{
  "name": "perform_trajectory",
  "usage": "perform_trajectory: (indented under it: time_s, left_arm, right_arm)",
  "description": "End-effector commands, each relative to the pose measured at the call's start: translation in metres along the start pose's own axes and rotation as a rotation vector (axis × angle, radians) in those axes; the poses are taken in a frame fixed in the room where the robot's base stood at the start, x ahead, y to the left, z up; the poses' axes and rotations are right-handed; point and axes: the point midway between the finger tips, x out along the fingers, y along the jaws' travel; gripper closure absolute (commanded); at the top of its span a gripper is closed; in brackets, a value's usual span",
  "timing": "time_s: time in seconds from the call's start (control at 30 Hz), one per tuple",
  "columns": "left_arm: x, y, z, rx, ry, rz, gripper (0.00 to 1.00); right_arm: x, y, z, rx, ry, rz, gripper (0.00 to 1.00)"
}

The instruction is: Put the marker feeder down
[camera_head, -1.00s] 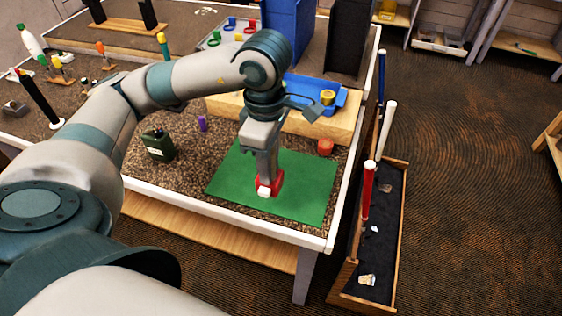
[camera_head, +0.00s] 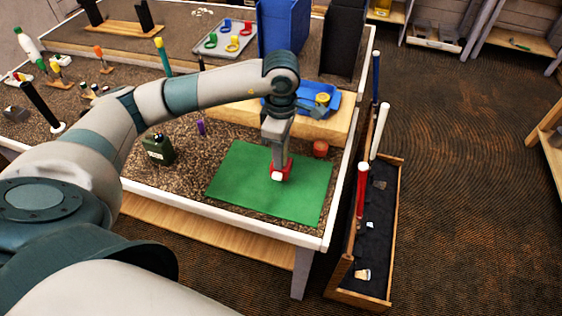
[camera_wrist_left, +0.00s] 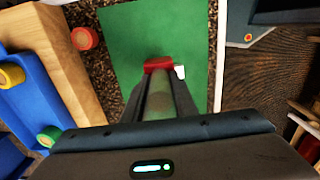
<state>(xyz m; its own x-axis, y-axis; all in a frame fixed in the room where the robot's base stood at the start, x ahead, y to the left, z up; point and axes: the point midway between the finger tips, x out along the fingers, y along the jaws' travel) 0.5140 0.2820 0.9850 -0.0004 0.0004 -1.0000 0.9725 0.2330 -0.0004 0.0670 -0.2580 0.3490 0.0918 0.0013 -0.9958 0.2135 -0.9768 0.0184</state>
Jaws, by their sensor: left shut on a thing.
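The marker feeder, a small red block with a white part on its near side (camera_head: 287,174), is held at the tips of my left gripper (camera_head: 279,163). It is over the green mat (camera_head: 245,190), right of the mat's middle; I cannot tell whether it touches the mat. In the left wrist view the red feeder (camera_wrist_left: 158,63) shows at the end of my left gripper's long fingers (camera_wrist_left: 160,90), with the white part on its right. The fingers point down and hide part of the feeder. My right gripper is not in view.
A wooden block (camera_head: 330,127) with a blue tray (camera_head: 300,92) stands behind the mat. A red-orange cup (camera_head: 320,149) is beside the mat's far right corner. A dark green canister (camera_head: 158,149) stands left. The mat's front and left are clear.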

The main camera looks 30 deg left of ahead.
Motion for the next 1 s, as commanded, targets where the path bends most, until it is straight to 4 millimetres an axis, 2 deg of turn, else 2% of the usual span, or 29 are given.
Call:
perform_trajectory:
  time_s: [0.17,0.43,0.9,0.93,1.0]
  left_arm:
    - [0.007,-0.001,0.000,-0.001,-0.001,-0.003,1.00]
    - [0.037,-0.001,0.000,-0.001,0.000,-0.001,1.00]
    - [0.044,0.000,0.000,0.000,-0.001,0.001,1.00]
    - [0.043,0.000,0.000,0.000,0.000,0.001,0.70]
    - [0.042,0.000,0.000,0.000,0.000,0.000,0.56]
  right_arm:
    - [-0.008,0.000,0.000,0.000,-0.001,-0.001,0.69]
    - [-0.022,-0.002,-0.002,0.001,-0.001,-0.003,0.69]
    - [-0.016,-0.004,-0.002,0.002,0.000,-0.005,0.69]
    - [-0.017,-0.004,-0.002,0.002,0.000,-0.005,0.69]
    - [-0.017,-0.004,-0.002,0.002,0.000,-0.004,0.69]
